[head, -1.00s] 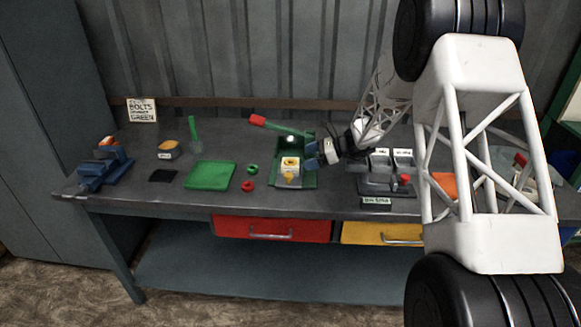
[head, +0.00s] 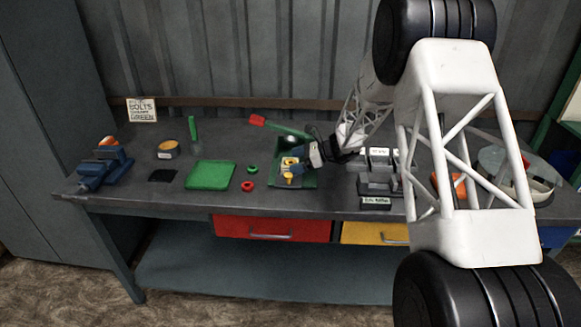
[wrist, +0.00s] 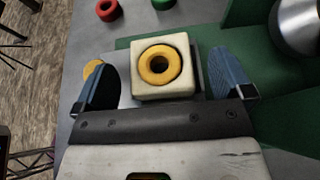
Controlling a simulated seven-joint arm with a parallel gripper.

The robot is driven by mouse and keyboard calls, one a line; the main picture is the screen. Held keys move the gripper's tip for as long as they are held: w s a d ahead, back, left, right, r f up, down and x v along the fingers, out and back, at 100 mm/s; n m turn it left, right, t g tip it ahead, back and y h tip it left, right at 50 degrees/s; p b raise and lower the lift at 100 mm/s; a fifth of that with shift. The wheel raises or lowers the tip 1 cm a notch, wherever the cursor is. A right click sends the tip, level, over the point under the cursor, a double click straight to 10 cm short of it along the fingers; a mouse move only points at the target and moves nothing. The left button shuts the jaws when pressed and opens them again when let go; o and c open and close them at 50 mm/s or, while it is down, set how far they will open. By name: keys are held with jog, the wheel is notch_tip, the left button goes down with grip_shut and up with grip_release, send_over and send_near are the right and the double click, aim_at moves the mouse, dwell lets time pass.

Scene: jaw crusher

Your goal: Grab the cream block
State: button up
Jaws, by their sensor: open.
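The cream block (wrist: 162,88) is a pale cube with a yellow ring (wrist: 160,66) on its top. In the wrist view it sits between the two blue fingers of my gripper (wrist: 163,82), with a gap on each side. My gripper is open around it and holds nothing. In the head view my gripper (head: 294,168) reaches the green crusher (head: 308,180) from the right and partly hides the block. The yellow ring also shows there (head: 289,161).
The crusher has a red-tipped green lever (head: 257,121) at its back. A red ring (head: 247,186) and a green ring (head: 252,169) lie left of it, beside a green tray (head: 210,175). A grey fixture (head: 378,172) stands right. A blue vise (head: 102,170) stands far left.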

jog(key=shift+a+f, duration=0.25)
jog(key=shift+a, duration=0.45)
jog(key=c, duration=1.2)
